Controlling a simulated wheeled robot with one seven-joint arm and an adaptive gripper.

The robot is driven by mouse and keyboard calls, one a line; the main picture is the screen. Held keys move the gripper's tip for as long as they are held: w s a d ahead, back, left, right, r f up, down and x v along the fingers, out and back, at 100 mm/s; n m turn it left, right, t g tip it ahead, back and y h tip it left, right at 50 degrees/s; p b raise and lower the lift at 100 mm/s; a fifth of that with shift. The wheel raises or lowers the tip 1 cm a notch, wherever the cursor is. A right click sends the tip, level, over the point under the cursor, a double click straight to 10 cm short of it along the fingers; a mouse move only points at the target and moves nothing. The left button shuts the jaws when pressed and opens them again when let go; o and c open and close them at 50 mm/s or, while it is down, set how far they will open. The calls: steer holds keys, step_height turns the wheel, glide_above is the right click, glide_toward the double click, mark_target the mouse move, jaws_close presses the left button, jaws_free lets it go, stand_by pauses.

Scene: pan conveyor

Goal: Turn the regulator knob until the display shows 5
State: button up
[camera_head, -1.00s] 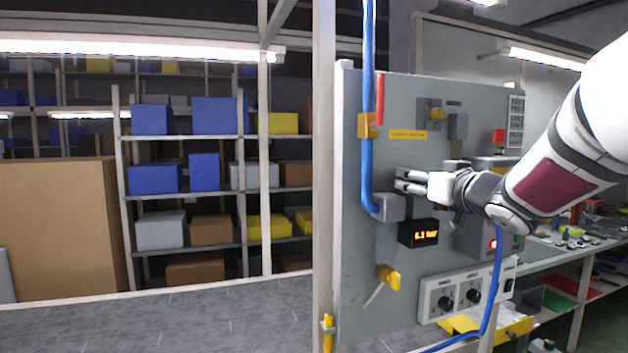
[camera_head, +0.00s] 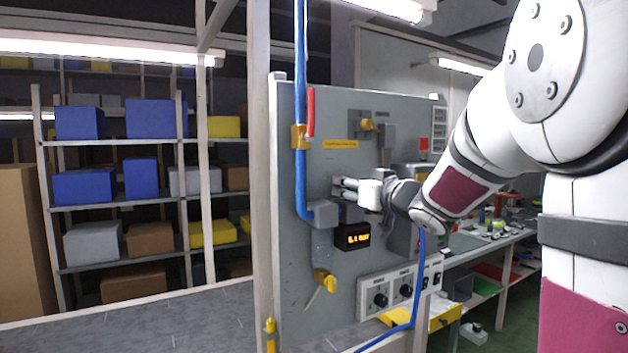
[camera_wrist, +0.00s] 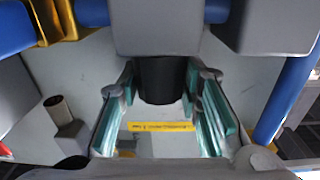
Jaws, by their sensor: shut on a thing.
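The grey panel (camera_head: 295,240) stands in the middle of the head view. The small black display (camera_head: 352,237) on it glows orange; its digits are blurred and look like about 6.1 or 5.1 bar. My gripper (camera_head: 345,188) is at the panel just above the display, beside the blue pipe. In the wrist view, my gripper (camera_wrist: 164,112) has its teal-padded fingers on both sides of the black regulator knob (camera_wrist: 160,80) and is shut on it. The knob's far side is hidden by the grey block above it. In the head view the knob is hidden by the gripper.
A blue pipe (camera_head: 301,120) with a red handle (camera_head: 310,112) runs down the panel at left. Shelves with boxes stand at left.

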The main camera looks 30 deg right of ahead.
steer(key=shift+y+p, duration=0.3)
steer(key=shift+p, duration=0.2)
steer(key=o, duration=1.2)
steer(key=shift+s, duration=0.1)
steer(key=s, duration=1.2)
steer(key=shift+d, duration=0.35)
steer(key=shift+w, duration=0.1)
